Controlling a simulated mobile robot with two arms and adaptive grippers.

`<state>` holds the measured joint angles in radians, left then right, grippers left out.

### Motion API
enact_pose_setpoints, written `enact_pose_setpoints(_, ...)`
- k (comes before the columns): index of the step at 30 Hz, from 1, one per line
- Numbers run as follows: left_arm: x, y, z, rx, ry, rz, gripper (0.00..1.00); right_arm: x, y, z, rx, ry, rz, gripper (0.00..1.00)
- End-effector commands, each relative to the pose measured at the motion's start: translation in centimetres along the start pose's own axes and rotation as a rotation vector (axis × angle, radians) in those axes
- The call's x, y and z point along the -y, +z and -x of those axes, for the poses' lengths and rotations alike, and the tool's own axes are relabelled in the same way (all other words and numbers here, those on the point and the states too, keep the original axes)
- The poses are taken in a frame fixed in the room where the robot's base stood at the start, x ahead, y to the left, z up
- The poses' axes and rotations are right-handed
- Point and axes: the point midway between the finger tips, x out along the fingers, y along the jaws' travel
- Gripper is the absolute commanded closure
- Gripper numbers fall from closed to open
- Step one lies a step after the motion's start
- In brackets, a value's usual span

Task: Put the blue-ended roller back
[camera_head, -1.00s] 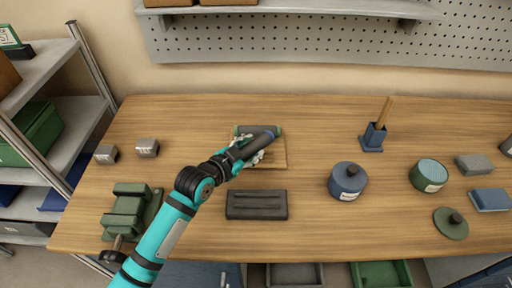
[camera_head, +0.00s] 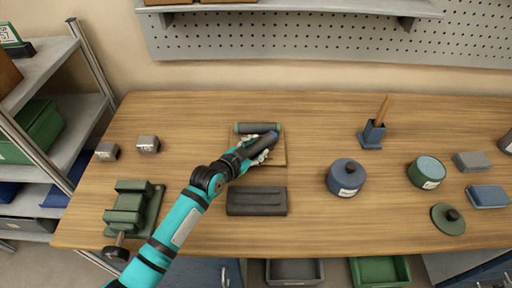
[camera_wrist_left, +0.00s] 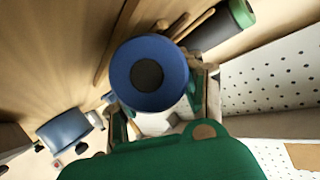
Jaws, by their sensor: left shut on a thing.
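The blue-ended roller (camera_head: 262,143) is dark with blue end caps. My left gripper (camera_head: 258,154) is shut on it, over the wooden board (camera_head: 275,161); the fingers partly hide the roller. In the left wrist view the roller's blue end (camera_wrist_left: 149,75) faces the camera, between the fingers of my left gripper (camera_wrist_left: 165,108). A green-ended roller (camera_head: 257,127) lies across the back of the board, just behind the held one. I cannot tell whether the held roller touches the board or the other roller. My right gripper is not in view.
A dark grooved block (camera_head: 257,202) lies in front of the board. A green vise (camera_head: 128,209) and metal blocks (camera_head: 148,144) are at left.

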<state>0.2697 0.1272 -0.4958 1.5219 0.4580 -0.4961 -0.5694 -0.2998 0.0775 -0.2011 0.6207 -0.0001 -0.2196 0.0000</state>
Motion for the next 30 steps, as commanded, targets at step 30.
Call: enact_pose_setpoints(30,0.1,-0.3,8.7,0.0,-0.001,-0.002,0.39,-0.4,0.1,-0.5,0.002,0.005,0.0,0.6)
